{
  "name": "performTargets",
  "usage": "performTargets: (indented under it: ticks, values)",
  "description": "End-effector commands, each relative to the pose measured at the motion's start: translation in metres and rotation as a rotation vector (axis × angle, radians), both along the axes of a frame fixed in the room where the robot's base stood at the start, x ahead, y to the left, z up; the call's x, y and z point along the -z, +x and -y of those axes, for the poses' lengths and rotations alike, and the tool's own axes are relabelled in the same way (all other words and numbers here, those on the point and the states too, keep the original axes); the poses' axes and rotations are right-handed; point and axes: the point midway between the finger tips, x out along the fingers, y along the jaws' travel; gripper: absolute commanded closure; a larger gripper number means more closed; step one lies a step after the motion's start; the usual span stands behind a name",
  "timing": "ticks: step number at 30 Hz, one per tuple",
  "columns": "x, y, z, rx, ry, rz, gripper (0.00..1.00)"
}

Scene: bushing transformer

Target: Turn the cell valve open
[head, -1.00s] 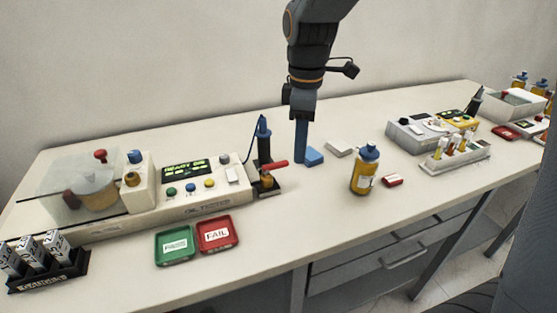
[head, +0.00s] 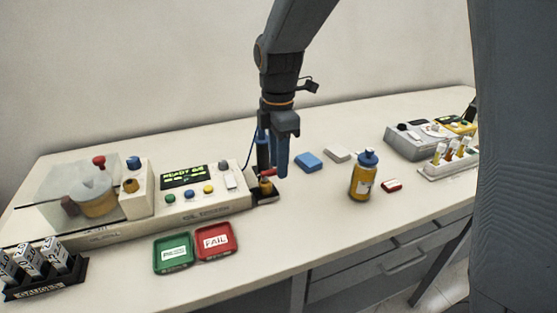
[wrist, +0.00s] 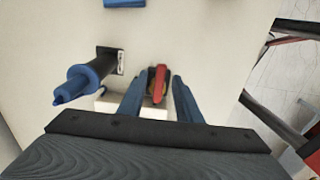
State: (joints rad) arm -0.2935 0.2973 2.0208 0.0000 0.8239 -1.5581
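The cell valve has a red lever (head: 267,172) on a brass body (head: 265,187), standing on a small black base at the right end of the cell console. My gripper (head: 281,172) points down at the valve and hides part of the lever in the head view. In the wrist view, my two blue fingers (wrist: 159,82) are open. The red lever (wrist: 159,78) lies between them, with a narrow gap on each side. The lever's exact angle is hard to tell.
A blue-handled probe (wrist: 84,82) stands close to the left of my fingers in the wrist view. The console (head: 110,232) with its READY display is to the left. A blue block (head: 308,162), a pale block (head: 337,153) and a yellow bottle (head: 363,178) stand to the right.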

Motion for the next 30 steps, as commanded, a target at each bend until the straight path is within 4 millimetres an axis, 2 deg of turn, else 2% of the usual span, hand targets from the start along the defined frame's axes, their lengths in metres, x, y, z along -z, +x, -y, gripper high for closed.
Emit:
performTargets:
  ticks: [9, 15, 23, 30]
  values:
    - [0.0036, 0.0, 0.0001, 0.001, 0.0, 0.001, 0.69]
    - [0.0034, 0.0, 0.0001, 0.001, 0.0, 0.001, 1.0]
    - [0.0031, -0.0006, 0.0003, 0.013, 0.0, 0.0, 1.0]
    - [0.0022, -0.0048, 0.0012, 0.107, -0.001, -0.002, 1.0]
